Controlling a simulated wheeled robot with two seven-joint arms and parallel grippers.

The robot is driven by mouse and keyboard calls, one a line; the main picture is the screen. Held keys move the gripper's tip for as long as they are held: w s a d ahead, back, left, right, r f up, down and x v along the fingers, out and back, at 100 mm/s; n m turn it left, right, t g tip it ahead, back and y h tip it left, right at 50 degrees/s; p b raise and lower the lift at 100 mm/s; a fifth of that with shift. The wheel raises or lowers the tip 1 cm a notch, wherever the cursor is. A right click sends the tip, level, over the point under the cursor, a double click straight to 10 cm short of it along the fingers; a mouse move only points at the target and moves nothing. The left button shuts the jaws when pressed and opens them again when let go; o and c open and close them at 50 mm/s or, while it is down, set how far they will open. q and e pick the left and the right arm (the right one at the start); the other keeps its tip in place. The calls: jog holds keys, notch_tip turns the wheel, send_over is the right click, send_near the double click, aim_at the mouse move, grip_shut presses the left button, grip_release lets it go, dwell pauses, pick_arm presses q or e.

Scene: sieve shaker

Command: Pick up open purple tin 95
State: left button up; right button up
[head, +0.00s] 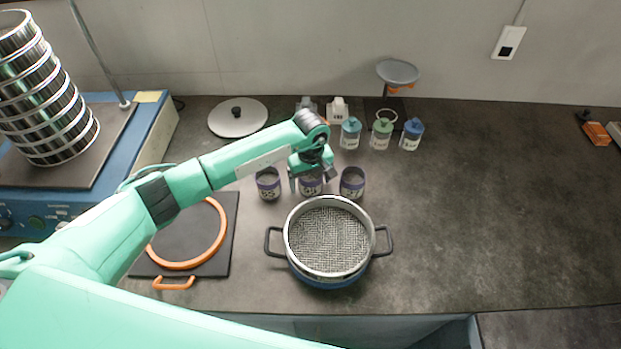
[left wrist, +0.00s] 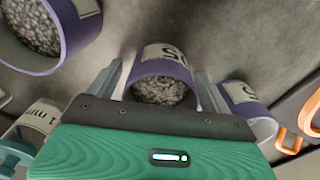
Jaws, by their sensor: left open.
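Three open purple tins with white labels stand in a row: a left one (head: 268,184), a middle one (head: 311,185) and a right one (head: 352,184). I cannot surely read which label says 95. My left gripper (head: 311,184) is open at the middle tin, one finger on each side of it. In the left wrist view the fingers (left wrist: 162,92) flank this tin (left wrist: 160,72), which holds grey granules; a gap to each finger is hard to judge. Another tin (left wrist: 70,40) with granules and a third purple tin (left wrist: 248,102) show to either side. My right gripper is out of view.
A sieve pan (head: 328,240) with two handles stands in front of the tins. Several lidded jars (head: 381,134) stand behind. A black plate with an orange ring (head: 189,262) and a sieve stack (head: 45,100) are at left. The counter at right is largely clear.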

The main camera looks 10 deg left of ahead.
pick_arm(q)
jog(key=shift+f, duration=0.15)
jog(key=c, duration=1.1)
jog(key=shift+c, duration=0.2)
